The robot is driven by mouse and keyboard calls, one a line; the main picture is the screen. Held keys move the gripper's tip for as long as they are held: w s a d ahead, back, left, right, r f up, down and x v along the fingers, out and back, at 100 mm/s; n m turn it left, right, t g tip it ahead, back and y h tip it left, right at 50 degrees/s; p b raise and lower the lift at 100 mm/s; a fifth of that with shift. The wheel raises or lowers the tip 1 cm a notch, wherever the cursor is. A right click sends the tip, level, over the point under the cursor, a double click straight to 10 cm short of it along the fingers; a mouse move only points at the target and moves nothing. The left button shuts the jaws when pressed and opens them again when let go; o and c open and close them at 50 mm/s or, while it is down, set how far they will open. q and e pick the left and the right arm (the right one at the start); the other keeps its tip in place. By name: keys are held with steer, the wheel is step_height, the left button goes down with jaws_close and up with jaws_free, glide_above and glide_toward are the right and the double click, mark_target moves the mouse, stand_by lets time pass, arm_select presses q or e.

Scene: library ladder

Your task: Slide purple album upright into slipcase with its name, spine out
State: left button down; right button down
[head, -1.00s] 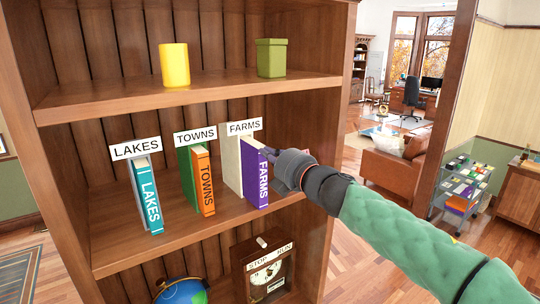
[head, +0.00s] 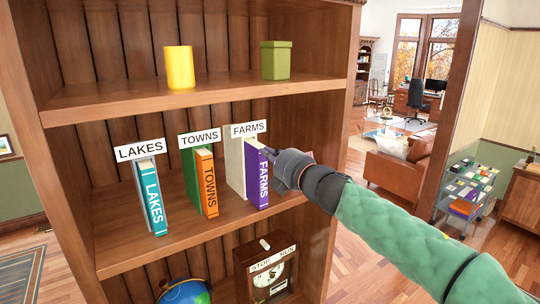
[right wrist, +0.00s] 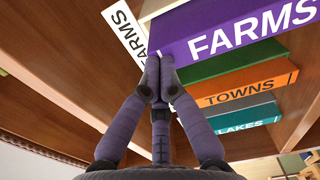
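The purple album (head: 257,177) stands upright in the cream slipcase (head: 235,167) under the FARMS sign (head: 249,129). Its FARMS spine faces out and stands a little proud of the slipcase. In the right wrist view the purple album (right wrist: 225,38) lies just beyond my fingertips. My right gripper (head: 270,154) is at the album's right, near its upper spine edge. In the right wrist view its fingers (right wrist: 158,75) are shut together with nothing visible between them. The tips seem to touch the album, but contact is hard to tell. My left gripper is out of view.
The teal LAKES album (head: 152,197) and orange TOWNS album (head: 207,182) stand in their slipcases to the left on the same shelf (head: 180,240). A yellow cup (head: 179,67) and green box (head: 276,60) stand above.

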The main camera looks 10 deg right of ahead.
steer(key=shift+x, duration=1.7)
stand_by(0.6)
steer(key=shift+s, duration=0.1)
steer(key=v, duration=1.4)
steer(key=shift+s, duration=0.35)
steer(key=shift+d, duration=0.15)
